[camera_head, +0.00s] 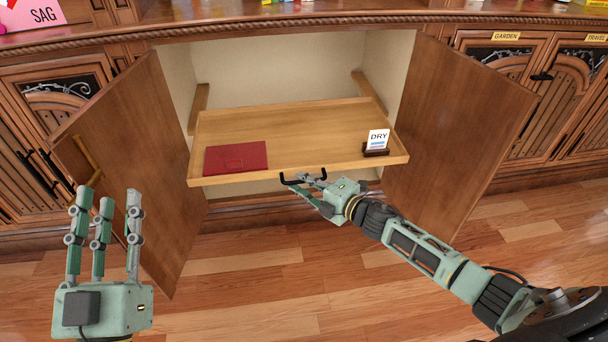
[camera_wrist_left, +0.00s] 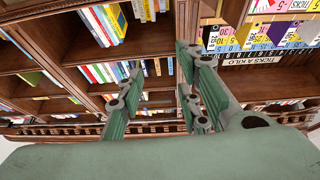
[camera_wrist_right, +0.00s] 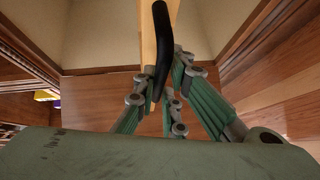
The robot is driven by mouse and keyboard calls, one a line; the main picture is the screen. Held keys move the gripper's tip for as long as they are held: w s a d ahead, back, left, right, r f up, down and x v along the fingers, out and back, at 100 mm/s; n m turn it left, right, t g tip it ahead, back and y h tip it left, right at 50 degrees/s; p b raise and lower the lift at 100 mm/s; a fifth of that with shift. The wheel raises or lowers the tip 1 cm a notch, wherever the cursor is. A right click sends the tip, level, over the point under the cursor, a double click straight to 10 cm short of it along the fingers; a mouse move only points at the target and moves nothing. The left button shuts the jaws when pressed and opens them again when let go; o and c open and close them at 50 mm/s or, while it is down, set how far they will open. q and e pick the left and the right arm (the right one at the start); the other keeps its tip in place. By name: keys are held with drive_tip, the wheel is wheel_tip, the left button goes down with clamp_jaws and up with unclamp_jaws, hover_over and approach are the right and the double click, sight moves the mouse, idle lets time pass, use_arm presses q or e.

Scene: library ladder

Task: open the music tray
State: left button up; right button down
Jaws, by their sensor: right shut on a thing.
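The music tray (camera_head: 280,130) is a shallow wooden pull-out tray in the open cabinet, and its front sticks out past the cabinet opening. A black handle (camera_head: 291,181) sits on its front edge; the handle also shows in the right wrist view (camera_wrist_right: 160,40). My right gripper (camera_head: 312,181) is at the handle, its fingers shut around the black bar. My left gripper (camera_head: 103,195) is raised in front of the left door, fingers apart and empty; its fingers also show in the left wrist view (camera_wrist_left: 155,90).
A dark red folder (camera_head: 236,158) and a small stand with a DRY card (camera_head: 377,141) lie on the tray. The left door (camera_head: 140,170) and right door (camera_head: 455,120) stand open on either side. The wooden floor (camera_head: 300,270) in front is clear.

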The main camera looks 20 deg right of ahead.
use_arm(q)
drive_tip(key=shift+f+g, duration=0.3)
drive_tip(key=shift+f, duration=0.2)
use_arm(e)
drive_tip(key=shift+s+r, duration=0.1)
drive_tip(key=shift+s, duration=0.2)
drive_tip(key=c, duration=1.8)
unclamp_jaws()
drive_tip(key=shift+c, duration=0.2)
drive_tip(key=v, duration=1.2)
